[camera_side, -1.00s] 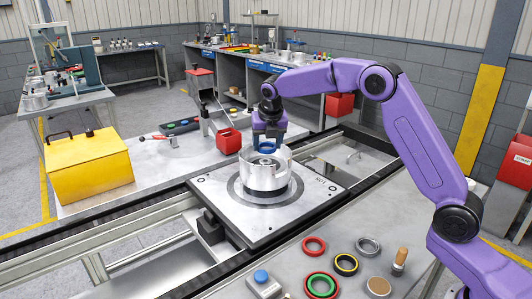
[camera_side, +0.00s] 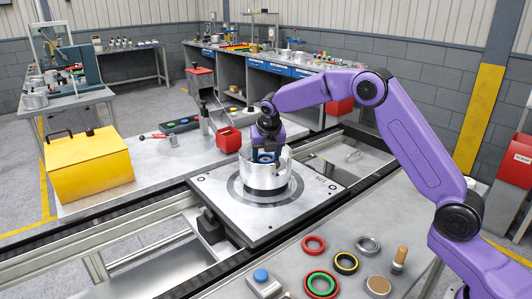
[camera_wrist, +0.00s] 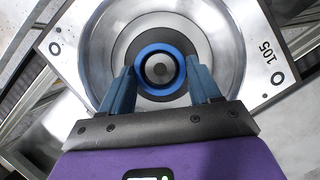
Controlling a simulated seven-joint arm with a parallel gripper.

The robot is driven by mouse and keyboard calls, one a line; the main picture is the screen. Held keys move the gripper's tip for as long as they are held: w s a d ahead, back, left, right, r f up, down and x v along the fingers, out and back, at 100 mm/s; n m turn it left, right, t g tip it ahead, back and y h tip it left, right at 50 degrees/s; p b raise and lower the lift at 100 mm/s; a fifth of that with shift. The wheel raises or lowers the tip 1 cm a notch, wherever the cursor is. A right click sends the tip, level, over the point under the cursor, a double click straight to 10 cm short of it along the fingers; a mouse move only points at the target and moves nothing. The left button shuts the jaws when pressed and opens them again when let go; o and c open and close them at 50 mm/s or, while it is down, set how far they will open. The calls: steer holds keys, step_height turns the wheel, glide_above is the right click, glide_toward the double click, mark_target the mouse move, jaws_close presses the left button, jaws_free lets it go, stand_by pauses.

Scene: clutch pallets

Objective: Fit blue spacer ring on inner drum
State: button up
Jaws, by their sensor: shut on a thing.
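The silver drum housing (camera_side: 264,179) stands upright on the pallet plate (camera_side: 222,193), open at the top. My gripper (camera_side: 266,154) points down into its mouth and is shut on the blue spacer ring (camera_side: 266,158). In the wrist view my fingers (camera_wrist: 160,76) grip the blue ring (camera_wrist: 160,48) from both sides. The inner drum's round grey centre (camera_wrist: 159,69) shows through the ring, roughly concentric with it. I cannot tell whether the ring touches the inner drum or hangs above it. The drum's wall and my fingers partly hide the ring in the side view.
Red (camera_side: 313,245), yellow-black (camera_side: 346,270) and grey (camera_side: 375,248) rings lie on the front table with green-red rings (camera_side: 322,297), a wooden-handled tool (camera_side: 400,257) and a blue-button box (camera_side: 263,281). A yellow box (camera_side: 90,168) stands at left.

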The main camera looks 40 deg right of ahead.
steer(key=shift+f, duration=0.1)
steer(key=o, duration=1)
